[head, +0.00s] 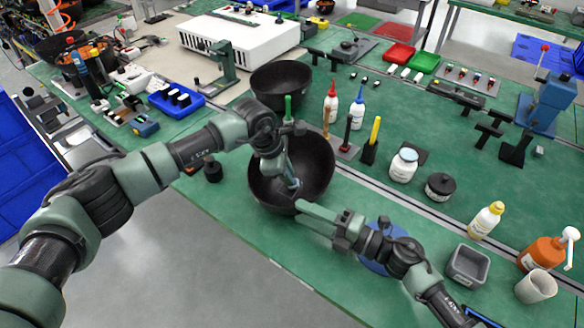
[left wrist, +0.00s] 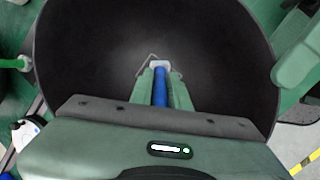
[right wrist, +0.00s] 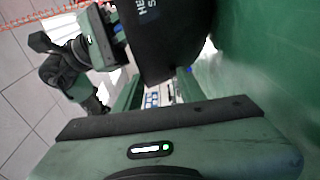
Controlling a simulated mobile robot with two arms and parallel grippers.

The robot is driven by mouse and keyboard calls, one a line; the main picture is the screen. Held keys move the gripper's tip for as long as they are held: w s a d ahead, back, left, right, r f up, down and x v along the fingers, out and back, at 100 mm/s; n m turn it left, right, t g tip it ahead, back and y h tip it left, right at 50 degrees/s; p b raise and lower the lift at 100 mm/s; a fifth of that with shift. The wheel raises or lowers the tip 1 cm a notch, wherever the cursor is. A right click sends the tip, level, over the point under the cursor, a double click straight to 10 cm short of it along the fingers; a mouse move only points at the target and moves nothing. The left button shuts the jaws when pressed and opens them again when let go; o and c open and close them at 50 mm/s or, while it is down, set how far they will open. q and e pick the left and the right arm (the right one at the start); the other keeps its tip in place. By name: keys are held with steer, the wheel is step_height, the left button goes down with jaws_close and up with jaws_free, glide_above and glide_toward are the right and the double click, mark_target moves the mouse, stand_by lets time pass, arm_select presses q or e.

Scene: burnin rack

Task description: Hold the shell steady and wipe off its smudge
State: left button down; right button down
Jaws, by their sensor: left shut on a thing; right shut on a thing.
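The shell (head: 318,165) is a black bowl at the middle of the green table, open side up. My left gripper (head: 291,182) reaches down into it and is shut on a blue-handled tool with a white head (left wrist: 160,88). The tool's head is at or close to the shell's inner wall; contact cannot be told. No clear smudge shows; a paler patch of the wall (left wrist: 135,58) surrounds the head in the left wrist view. My right gripper (head: 302,211) is shut on the shell's near right rim. The lettered outer wall shows in the right wrist view (right wrist: 160,45).
A second black bowl (head: 281,84) stands just behind. Red- and blue-capped bottles (head: 331,106), upright tools in holders (head: 371,143) and a white jar (head: 403,165) stand to the right. A grey bin (head: 468,265) is at front right. The table's front edge is close to the shell.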

arm_select(q)
steer(key=shift+s+a+f, duration=0.15)
steer(key=shift+s+a, duration=0.35)
steer(key=shift+s, duration=0.35)
steer(key=shift+s+a+f, duration=0.1)
steer(key=shift+s+a, duration=0.4)
steer(key=shift+s, duration=0.35)
steer(key=shift+s+r, duration=0.2)
step_height(320, 180, up, 7)
steer(key=shift+w+r, duration=0.1)
steer(key=shift+w, duration=0.05)
